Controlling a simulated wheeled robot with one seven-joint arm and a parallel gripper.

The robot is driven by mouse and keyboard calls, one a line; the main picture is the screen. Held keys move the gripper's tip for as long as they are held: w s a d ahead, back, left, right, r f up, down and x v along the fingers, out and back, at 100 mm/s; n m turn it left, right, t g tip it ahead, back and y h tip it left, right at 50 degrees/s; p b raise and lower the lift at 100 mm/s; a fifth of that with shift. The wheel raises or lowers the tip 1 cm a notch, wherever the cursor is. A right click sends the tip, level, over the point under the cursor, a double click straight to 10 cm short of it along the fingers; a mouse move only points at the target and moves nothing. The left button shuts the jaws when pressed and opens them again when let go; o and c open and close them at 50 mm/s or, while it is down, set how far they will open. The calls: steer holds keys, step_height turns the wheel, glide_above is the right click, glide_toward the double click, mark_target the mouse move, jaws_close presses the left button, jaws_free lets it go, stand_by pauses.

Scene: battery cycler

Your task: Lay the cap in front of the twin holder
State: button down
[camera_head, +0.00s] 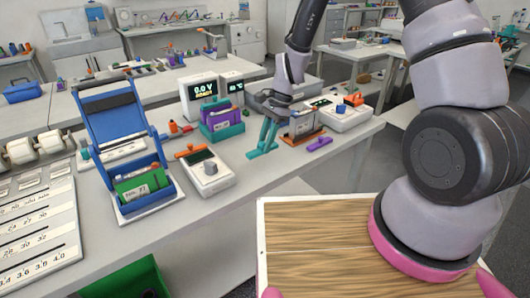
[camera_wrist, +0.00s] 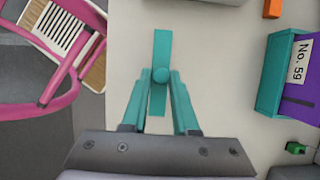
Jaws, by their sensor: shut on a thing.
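My gripper (camera_head: 268,138) has teal fingers and is shut on a teal cap (camera_head: 261,153), a flat bar with a round knob. In the wrist view the fingertips (camera_wrist: 160,78) close on the knob, and the cap's bar (camera_wrist: 161,48) runs lengthwise between the fingers. The cap is at or just above the bench top; I cannot tell if it touches. A teal and purple holder (camera_head: 222,119), likely the twin holder, stands behind and left of the gripper. The wrist view shows it at the right (camera_wrist: 268,75), apart from the cap, with a "No. 59" label.
A white device with a grey knob (camera_head: 207,172) and an orange piece (camera_head: 190,151) lie to the left. A purple piece (camera_head: 320,143) and a labelled holder on an orange base (camera_head: 303,136) are to the right. The bench top (camera_head: 240,185) is bare toward its front edge.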

mark_target(265, 161)
steer(key=shift+f, duration=1.85)
steer(key=shift+f, duration=0.1)
steer(key=c, duration=0.7)
jaws_free()
